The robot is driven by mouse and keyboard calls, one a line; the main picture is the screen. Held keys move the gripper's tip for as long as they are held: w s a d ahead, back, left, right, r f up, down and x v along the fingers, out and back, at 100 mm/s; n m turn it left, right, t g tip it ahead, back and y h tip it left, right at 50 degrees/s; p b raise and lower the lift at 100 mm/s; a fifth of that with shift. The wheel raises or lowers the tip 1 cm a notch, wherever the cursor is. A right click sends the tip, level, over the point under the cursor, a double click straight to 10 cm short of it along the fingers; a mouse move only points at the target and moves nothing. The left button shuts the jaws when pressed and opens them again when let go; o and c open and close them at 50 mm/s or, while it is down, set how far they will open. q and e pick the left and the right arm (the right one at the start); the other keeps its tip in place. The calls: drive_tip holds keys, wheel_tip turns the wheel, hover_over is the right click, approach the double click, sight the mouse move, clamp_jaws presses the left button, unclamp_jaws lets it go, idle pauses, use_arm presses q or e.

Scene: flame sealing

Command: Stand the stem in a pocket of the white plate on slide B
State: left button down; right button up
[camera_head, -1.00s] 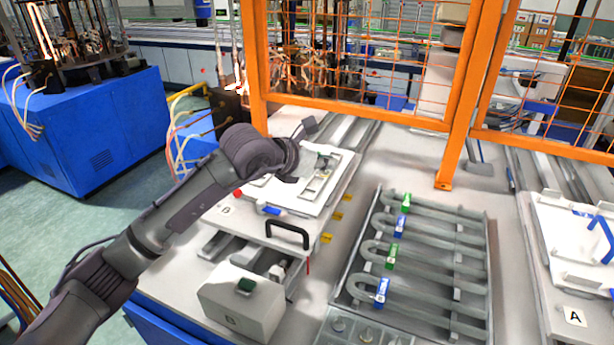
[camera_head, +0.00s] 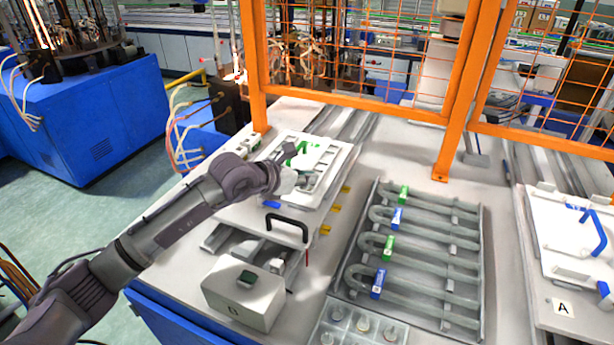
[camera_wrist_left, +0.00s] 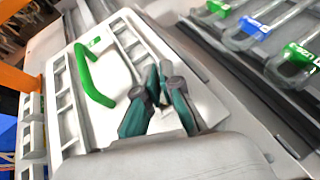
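My left gripper (camera_head: 294,181) is over the near part of the plate, apart from the stem. In the left wrist view its dark fingers (camera_wrist_left: 157,68) meet closely at the tips, with nothing seen between them. My right gripper is not in view.
A black handle (camera_head: 287,226) stands at the slide's front. A box marked B (camera_head: 243,296) is nearer. A rack of grey U-tubes (camera_head: 440,312) with green and blue tags lies to the right. An orange fence (camera_head: 452,140) stands behind. Slide A (camera_head: 570,311) is far right.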

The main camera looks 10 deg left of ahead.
use_arm(q)
drive_tip(key=c, duration=1.3)
unclamp_jaws()
drive_tip(key=shift+r, duration=0.1)
drive_tip(key=shift+s+a+r, duration=0.1)
drive_tip(key=b+v, duration=0.2)
drive_tip(key=v, duration=0.8)
drive_tip(key=shift+s+a+b, duration=0.15)
drive_tip(key=shift+s+b, duration=0.15)
drive_tip(key=shift+b, duration=0.1)
drive_tip(key=shift+s+a+r, duration=0.2)
drive_tip(key=shift+s+r, duration=0.2)
